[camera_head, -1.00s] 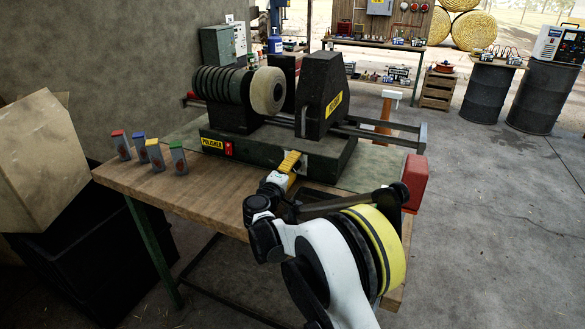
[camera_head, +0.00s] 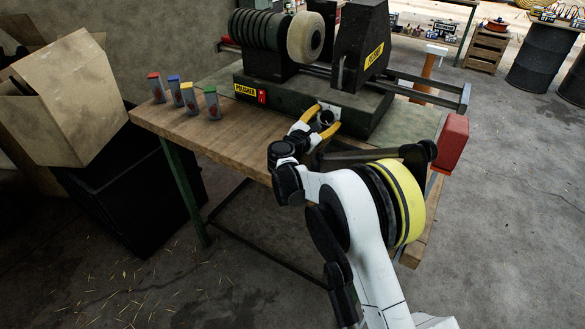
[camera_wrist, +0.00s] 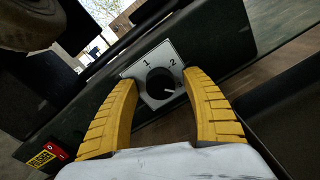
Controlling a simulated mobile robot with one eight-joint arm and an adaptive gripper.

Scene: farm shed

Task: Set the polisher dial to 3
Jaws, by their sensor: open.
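The polisher (camera_head: 262,107) is a dark green bench machine on the wooden table. Its dial (camera_wrist: 158,83) is a round black knob on a pale square plate in the wrist view. The plate shows a 1 at upper left and a 2 at upper right. A white mark on the knob points to the lower right, where a numeral is partly hidden by my right finger. My gripper (camera_wrist: 161,76) is open, its yellow fingers on either side of the knob with gaps between. In the head view my gripper (camera_head: 325,117) is at the machine's front face.
Several small grey blocks with coloured tops (camera_head: 188,98) stand on the table's left. A red box (camera_head: 453,142) is at the right edge. A cardboard box (camera_head: 60,95) rests over a black bin (camera_head: 135,205) at left.

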